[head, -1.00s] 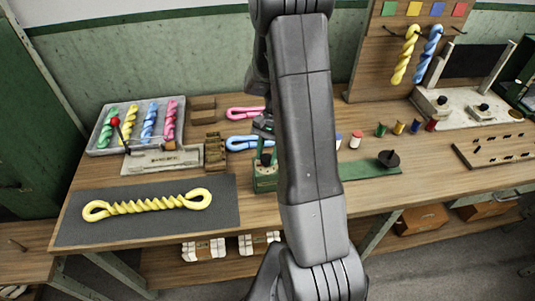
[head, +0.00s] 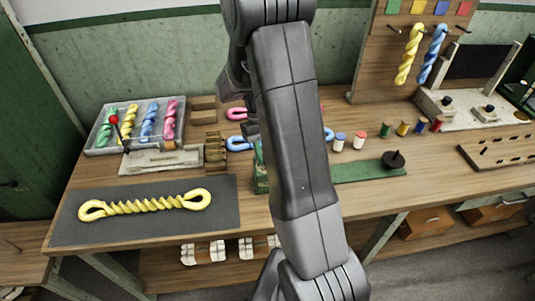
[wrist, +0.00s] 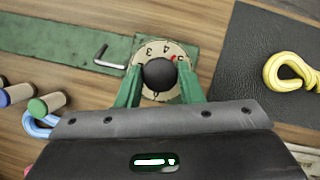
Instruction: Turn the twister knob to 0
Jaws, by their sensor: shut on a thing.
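The twister (head: 262,178) is a green stand on the bench, mostly hidden behind my arm in the head view. My gripper (wrist: 160,80) is shut on the knob, with a green finger on each side.
A yellow twisted skein (head: 145,204) lies on a dark mat (head: 90,232) to the left. A grey tray (head: 92,150) of coloured skeins stands behind it. A crank (wrist: 108,57) and small spools (wrist: 47,103) are close to the twister.

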